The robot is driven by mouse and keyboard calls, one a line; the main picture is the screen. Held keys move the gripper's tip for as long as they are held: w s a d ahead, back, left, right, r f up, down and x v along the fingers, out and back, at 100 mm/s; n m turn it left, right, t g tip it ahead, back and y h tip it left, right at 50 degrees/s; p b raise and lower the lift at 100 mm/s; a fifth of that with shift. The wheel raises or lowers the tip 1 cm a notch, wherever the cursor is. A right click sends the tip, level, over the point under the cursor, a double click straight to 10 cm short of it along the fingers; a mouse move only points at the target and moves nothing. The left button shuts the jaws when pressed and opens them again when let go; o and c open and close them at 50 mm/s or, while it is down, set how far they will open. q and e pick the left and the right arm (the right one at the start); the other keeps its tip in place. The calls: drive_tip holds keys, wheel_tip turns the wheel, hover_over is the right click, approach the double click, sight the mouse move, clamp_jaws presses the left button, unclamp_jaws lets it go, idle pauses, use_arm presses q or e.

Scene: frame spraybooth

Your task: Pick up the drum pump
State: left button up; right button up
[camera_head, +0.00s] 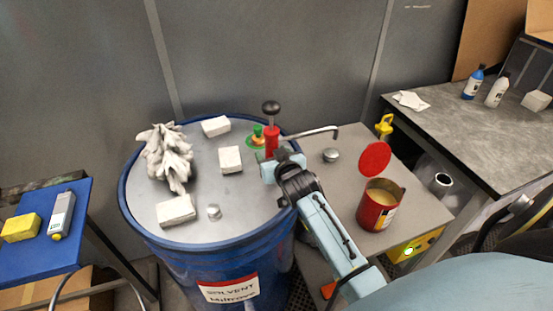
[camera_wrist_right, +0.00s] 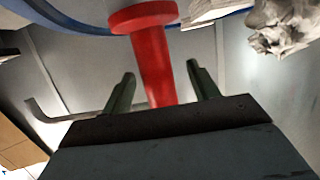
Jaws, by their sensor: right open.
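The drum pump (camera_head: 271,140) stands upright at the back right of the blue drum's lid (camera_head: 240,200). It has a red body, a dark round knob on top and a thin metal spout pointing right. My right gripper (camera_head: 268,160) is close in front of the pump, low on its red body. In the right wrist view the red pump body (camera_wrist_right: 154,62) shows between the two fingers of my right gripper (camera_wrist_right: 161,75). The fingers are open, with a visible gap on each side of the pump. My left gripper is not in view.
Right of the drum, an open red can (camera_head: 377,207) stands on a grey surface. A blue cart (camera_head: 45,245) stands left.

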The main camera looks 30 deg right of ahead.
drive_tip(key=shift+x, duration=1.85)
drive_tip(key=shift+d+f, duration=0.1)
drive_tip(key=shift+d, duration=0.05)
drive_tip(key=shift+s, duration=0.1)
clamp_jaws()
drive_tip(key=shift+r, duration=0.35)
